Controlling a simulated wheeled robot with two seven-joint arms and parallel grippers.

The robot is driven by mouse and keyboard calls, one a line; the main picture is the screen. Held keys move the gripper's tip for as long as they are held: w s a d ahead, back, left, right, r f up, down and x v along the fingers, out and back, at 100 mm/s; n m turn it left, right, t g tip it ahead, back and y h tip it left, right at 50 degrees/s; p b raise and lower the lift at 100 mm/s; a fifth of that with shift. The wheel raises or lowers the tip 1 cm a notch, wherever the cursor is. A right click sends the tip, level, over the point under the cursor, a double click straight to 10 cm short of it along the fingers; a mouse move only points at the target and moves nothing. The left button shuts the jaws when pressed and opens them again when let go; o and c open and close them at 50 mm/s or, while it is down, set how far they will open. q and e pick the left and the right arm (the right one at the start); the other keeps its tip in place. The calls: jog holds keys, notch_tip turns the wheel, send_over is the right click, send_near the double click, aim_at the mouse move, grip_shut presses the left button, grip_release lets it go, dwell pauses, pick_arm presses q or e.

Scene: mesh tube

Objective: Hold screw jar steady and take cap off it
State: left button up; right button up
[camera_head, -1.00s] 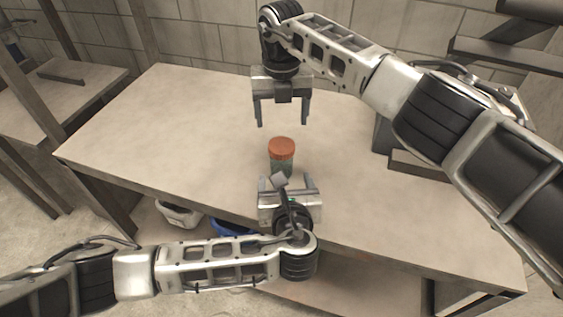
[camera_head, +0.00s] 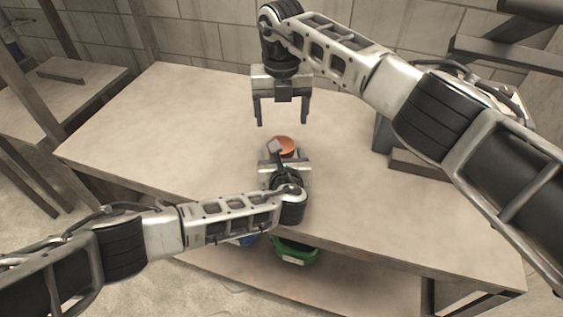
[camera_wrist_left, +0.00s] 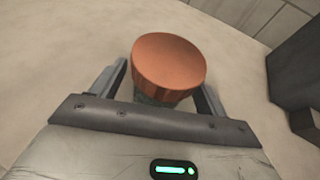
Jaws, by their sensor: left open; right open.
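The screw jar stands upright on the table (camera_head: 150,120). Its round orange-brown cap (camera_head: 287,144) is on top and also shows in the left wrist view (camera_wrist_left: 168,62). Little of the jar body (camera_wrist_left: 160,98) shows below the cap. My left gripper (camera_wrist_left: 162,85) is open, with one finger on each side of the jar below the cap; I cannot tell whether either touches it. In the head view, my left gripper and wrist hide most of the jar. My right gripper (camera_head: 282,120) is open and empty, pointing down, above and a little behind the cap.
A dark stand (camera_head: 415,163) is on the table at the right. A green bin (camera_head: 296,252) sits on the shelf under the table, beside a mostly hidden blue one (camera_head: 243,240). The table's left part is clear. A block wall (camera_head: 190,40) is behind.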

aim_at(282, 144)
pick_arm(q)
jog(key=c, duration=1.3)
grip_shut()
pick_arm(e)
jog(key=shift+c, duration=0.9)
jog(key=m, duration=1.4)
jog(key=shift+r, duration=0.15)
jog(key=m, duration=0.7)
jog(key=shift+m, duration=0.3)
jog(key=m, duration=0.4)
jog(key=shift+r, duration=0.1)
jog(key=shift+f+m, duration=0.2)
jog(key=shift+m, duration=0.5)
notch_tip(282, 144, down, 8)
jog(key=shift+r, duration=0.15)
